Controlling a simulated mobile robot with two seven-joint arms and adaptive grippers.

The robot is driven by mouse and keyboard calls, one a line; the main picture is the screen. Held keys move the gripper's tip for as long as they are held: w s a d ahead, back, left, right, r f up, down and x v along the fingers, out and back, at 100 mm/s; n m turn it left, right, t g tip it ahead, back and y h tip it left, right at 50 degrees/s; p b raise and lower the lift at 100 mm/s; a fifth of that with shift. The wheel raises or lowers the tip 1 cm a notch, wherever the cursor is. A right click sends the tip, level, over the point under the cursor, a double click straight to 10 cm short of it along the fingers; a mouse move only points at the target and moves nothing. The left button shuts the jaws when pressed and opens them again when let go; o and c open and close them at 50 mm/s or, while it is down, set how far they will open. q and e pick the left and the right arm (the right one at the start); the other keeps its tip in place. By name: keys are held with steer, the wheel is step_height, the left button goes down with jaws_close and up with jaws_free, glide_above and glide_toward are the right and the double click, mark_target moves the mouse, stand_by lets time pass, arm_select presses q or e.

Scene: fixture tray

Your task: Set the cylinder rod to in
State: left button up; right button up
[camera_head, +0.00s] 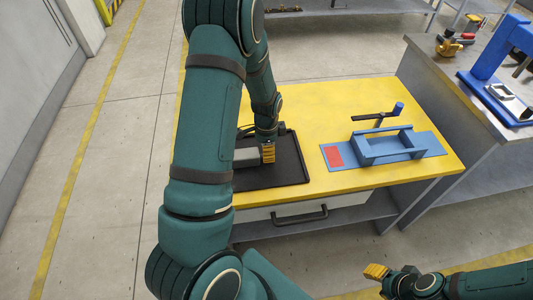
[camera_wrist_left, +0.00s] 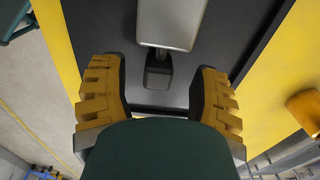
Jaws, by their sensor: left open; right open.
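A grey cylinder body (camera_head: 246,157) lies on the black tray (camera_head: 290,178) on the yellow table, partly hidden by my left arm. In the left wrist view the pale cylinder body (camera_wrist_left: 172,20) is at the top. A short thin rod (camera_wrist_left: 161,54) sticks out of it to a dark end block (camera_wrist_left: 158,74). My left gripper (camera_wrist_left: 157,82) is open, its yellow-backed fingers on either side of the end block with gaps at both sides. In the head view its yellow finger (camera_head: 268,153) shows beside the cylinder. My right gripper (camera_head: 377,273) is open and empty at the bottom, away from the table.
A blue fixture (camera_head: 425,141) with a red patch and a crank handle stands on the table right of the tray. A grey bench (camera_head: 455,78) with a blue press (camera_head: 493,50) is at the right. Yellow table top (camera_head: 330,98) is clear behind the tray.

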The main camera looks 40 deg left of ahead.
arm_select(q)
step_height(320, 180, up, 9)
steer(key=shift+f, duration=0.15)
steer(key=shift+s, duration=0.15)
stand_by(0.5)
